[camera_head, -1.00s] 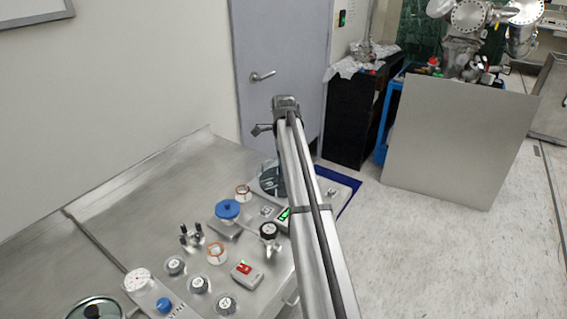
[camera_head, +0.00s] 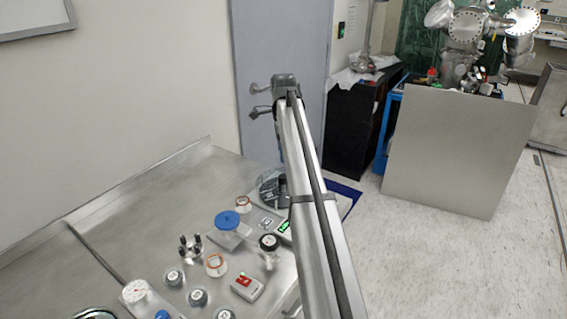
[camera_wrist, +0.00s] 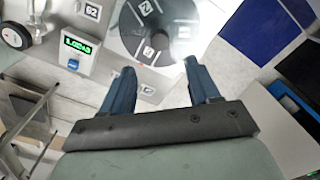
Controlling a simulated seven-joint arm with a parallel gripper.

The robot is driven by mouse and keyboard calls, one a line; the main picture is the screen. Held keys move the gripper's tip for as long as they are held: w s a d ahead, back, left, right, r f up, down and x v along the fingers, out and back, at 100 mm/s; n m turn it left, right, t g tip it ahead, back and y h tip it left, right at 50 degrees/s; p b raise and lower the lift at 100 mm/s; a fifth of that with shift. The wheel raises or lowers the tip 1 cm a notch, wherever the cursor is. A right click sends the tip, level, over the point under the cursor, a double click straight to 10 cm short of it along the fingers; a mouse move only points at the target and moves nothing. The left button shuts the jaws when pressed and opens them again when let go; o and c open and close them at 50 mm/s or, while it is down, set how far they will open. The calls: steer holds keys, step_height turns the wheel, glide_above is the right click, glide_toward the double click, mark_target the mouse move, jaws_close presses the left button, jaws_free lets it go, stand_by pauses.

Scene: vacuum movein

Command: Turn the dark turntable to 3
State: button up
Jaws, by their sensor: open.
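The dark turntable (camera_wrist: 158,28) is a dark grey disc with white number labels, a pale centre and a dark round knob (camera_wrist: 160,41) near its lower edge. It lies at the top of the wrist view, its far side cut off. In the head view the turntable (camera_head: 268,188) shows at the back of the bench, partly hidden by my arm. My gripper (camera_wrist: 158,80) is open, its two blue-grey fingers apart and nothing between them. In the wrist view its fingertips lie just below the disc on either side of the knob; I cannot tell their height above it.
A device with a green lit display (camera_wrist: 76,46) stands left of the turntable. A blue-capped item (camera_head: 227,219), several knobs and a red switch box (camera_head: 247,286) crowd the bench in front. A blue panel edge (camera_head: 347,200) lies to the right, with open floor beyond.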

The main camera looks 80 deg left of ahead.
steer(key=shift+r, duration=2.15)
